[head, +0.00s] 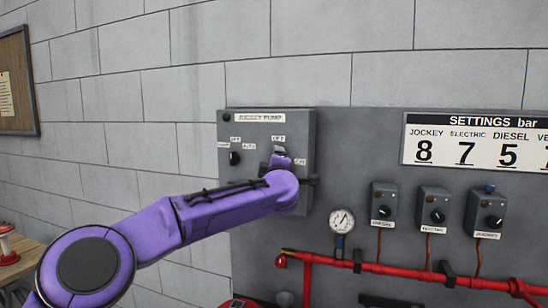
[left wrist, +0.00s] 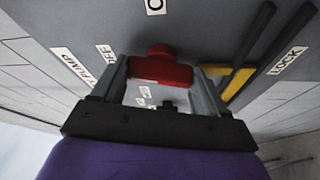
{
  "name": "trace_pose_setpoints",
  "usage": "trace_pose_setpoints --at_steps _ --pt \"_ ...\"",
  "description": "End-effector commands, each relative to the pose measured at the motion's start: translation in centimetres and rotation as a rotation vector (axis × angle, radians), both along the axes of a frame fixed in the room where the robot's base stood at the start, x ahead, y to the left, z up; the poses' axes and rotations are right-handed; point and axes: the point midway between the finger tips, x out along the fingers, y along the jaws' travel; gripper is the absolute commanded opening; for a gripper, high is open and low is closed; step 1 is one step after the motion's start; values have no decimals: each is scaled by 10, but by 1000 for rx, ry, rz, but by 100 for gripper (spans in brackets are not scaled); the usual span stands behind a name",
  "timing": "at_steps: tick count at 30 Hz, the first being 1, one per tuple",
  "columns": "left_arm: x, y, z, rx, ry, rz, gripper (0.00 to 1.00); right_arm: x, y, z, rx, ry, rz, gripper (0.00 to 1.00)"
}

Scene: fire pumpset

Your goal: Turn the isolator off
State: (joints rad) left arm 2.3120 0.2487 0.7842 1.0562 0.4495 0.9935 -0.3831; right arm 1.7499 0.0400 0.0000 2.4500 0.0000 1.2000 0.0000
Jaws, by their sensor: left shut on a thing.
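The isolator is on the grey JOCKEY PUMP box (head: 230,180) in the head view. Its red handle (left wrist: 162,70) shows between the fingers of my left gripper (left wrist: 160,80) in the left wrist view. The gripper is shut on this handle. In the head view my purple left arm comes in from the left and its wrist covers the handle and the fingers. An OFF label (head: 278,139) is above the wrist and an ON label (head: 300,161) is to its right. My right gripper is not in view.
A black selector knob (head: 235,158) is on the same box, left of the wrist. A yellow piece (left wrist: 238,82) and dark bars beside a LOCK label (left wrist: 287,60) are close to the right finger. A gauge (head: 341,220), several switch boxes and red pipes are at the right.

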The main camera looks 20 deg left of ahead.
Motion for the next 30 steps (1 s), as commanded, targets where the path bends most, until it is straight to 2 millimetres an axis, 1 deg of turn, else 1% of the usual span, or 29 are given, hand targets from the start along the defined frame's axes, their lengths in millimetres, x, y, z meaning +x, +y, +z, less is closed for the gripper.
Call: trace_pose_setpoints --at_steps 1,3,12,19,30 --pt "0 0 3 -37 3 1 43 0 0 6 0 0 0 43" --pt "0 0 3 -85 4 0 43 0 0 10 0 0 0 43" --pt "0 0 1 -234 9 0 43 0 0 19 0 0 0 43" --pt "0 0 0 -280 11 1 43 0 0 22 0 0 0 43" --pt "0 0 -1 -287 12 0 43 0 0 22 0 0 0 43"
